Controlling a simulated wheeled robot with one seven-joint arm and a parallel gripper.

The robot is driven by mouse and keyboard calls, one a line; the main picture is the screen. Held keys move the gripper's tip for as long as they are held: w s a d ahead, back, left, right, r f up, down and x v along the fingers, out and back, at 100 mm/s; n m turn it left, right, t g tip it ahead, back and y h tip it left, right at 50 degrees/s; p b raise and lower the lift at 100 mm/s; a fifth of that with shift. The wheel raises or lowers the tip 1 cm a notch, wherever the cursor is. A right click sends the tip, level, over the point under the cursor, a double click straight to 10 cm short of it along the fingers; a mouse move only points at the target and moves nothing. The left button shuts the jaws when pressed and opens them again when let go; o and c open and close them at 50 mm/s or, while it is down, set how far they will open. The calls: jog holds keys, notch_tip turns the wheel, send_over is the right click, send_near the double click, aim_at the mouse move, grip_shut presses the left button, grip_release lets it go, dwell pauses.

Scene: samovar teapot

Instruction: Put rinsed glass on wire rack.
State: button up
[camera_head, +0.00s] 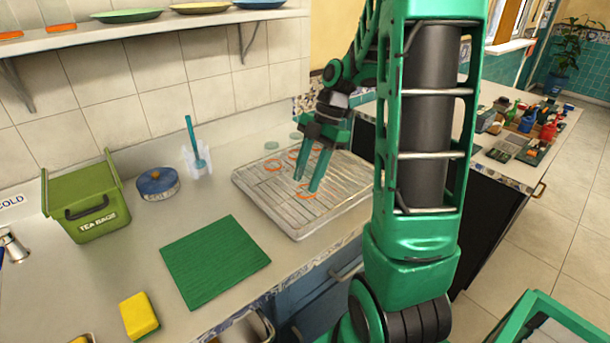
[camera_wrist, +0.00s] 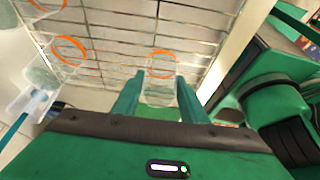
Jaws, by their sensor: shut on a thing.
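My gripper (camera_head: 306,185) points down over the wire rack (camera_head: 262,190), a pale slatted rack on the counter. In the wrist view, my gripper (camera_wrist: 158,84) has its green fingers on both sides of a clear glass (camera_wrist: 160,93) with an orange ring at one end. It is shut on this glass. In the head view the glass is hard to make out; only orange shows by the fingertips. I cannot tell whether the glass touches the rack. Other orange rings (camera_head: 332,166) (camera_wrist: 69,49) show on the rack; whether they are glass rims or marks is unclear.
A clear holder with a teal-handled brush (camera_head: 193,147) stands left of the rack. A shelf (camera_head: 150,27) hangs above.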

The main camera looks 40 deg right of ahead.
jog(key=o, duration=1)
jog(key=v, duration=1.1)
jog(key=s+a+f+m+h, duration=0.2)
jog(key=s+f+m, duration=0.1)
jog(key=s+m, duration=0.7)
jog(key=s+a+f+m+h, duration=0.2)
jog(key=s+a+f+m, duration=0.1)
jog(key=s+m, duration=0.8)
jog(key=f+m, duration=0.1)
jog(key=m, duration=0.2)
jog(key=shift+m, duration=0.4)
jog(key=shift+f, duration=0.1)
